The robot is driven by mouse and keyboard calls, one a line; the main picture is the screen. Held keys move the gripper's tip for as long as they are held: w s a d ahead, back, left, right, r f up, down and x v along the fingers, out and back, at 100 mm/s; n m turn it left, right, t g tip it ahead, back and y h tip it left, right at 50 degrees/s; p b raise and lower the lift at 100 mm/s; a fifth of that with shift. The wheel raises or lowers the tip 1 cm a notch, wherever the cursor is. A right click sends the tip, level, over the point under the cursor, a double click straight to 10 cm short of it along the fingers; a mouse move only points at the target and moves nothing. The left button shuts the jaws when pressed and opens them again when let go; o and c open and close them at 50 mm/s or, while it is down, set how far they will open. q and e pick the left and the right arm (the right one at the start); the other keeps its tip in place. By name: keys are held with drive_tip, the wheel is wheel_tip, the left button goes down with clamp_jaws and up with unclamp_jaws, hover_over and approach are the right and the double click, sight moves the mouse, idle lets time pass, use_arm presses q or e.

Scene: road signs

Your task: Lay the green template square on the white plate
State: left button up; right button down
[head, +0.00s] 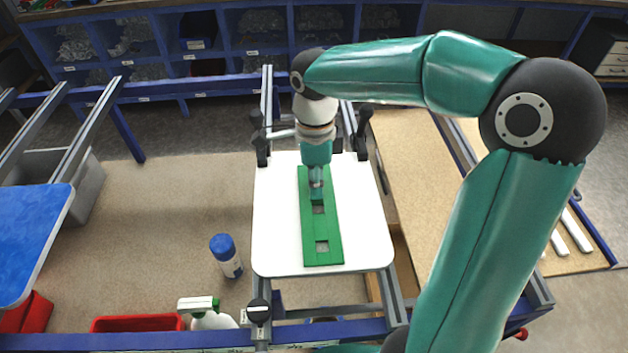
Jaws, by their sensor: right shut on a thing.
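The green template (321,235) is a long flat strip with square cut-outs. It lies over the white plate (276,230), its long side running roughly along the plate's length and slightly tilted. The white plate rests on a blue and grey frame. My right gripper (317,196) is over the upper part of the template and shut on it; the fingertips are small and partly hidden by the wrist. Whether the template touches the plate all along cannot be told. My left gripper does not show.
Black clamps (362,127) stand at the plate's far corners. A blue-capped bottle (227,257) and a spray bottle (207,313) are left of the plate. A blue sign (30,235) is at the far left. A red bin (138,323) is at the front. Shelves line the back.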

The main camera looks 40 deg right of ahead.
drive_tip(key=c, duration=1)
unclamp_jaws()
drive_tip(key=shift+o, duration=0.2)
drive_tip(key=shift+r, duration=0.1)
wheel_tip(320, 180, up, 12)
drive_tip(key=shift+w+d+p, duration=0.25)
drive_tip(key=shift+w+p, duration=0.1)
drive_tip(key=shift+p, duration=0.1)
